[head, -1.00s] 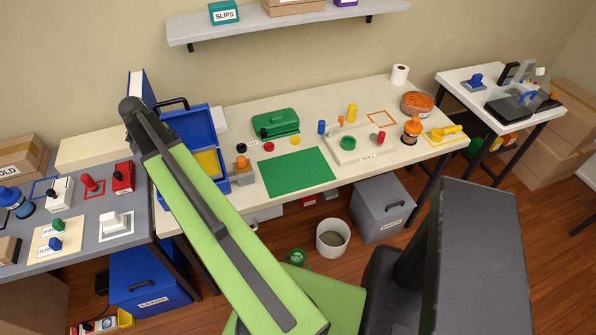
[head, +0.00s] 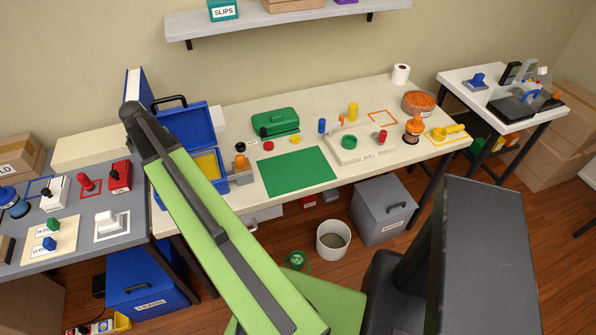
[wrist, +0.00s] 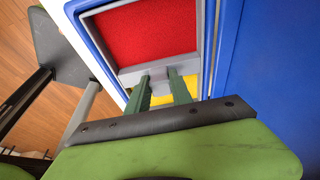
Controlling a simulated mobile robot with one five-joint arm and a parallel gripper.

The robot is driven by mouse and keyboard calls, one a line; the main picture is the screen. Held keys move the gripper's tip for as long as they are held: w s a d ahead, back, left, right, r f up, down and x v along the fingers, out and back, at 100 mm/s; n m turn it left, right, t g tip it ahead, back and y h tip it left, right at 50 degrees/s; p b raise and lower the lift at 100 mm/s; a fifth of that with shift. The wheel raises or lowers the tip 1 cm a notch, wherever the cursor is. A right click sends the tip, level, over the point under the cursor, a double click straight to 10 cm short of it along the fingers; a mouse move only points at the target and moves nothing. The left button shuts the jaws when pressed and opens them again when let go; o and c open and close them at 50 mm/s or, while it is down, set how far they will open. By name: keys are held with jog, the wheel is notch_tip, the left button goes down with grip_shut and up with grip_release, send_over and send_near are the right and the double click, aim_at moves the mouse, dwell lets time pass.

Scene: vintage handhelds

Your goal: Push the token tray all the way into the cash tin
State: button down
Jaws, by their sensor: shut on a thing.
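The cash tin (head: 218,138) is blue and stands open at the left end of the cream bench, its lid raised. In the wrist view its blue wall (wrist: 226,40) runs around the token tray (wrist: 203,28). The tray has a grey rim and a red floor. Yellow shows inside the tin beside the tray's near edge. My gripper (wrist: 161,80) has its two green fingers at that near edge, shut on a grey part of the tray. In the head view my arm hides the gripper, the tray and part of the tin.
A small grey stand with an orange knob (head: 240,161) stands close to the tin's right side. A green mat (head: 296,171) lies farther right. The grey bench with stamps (head: 112,226) is at the left. A bin (head: 333,240) stands on the floor.

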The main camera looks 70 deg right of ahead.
jog(key=shift+f+b, duration=1.25)
jog(key=c, duration=1.1)
grip_release()
jog(key=shift+c, duration=0.2)
jog(key=shift+c, duration=1)
notch_tip(320, 180, up, 8)
jog(key=p, duration=0.7)
jog(key=shift+f+p, duration=0.1)
jog(key=shift+p, duration=0.25)
jog(key=shift+f, duration=0.1)
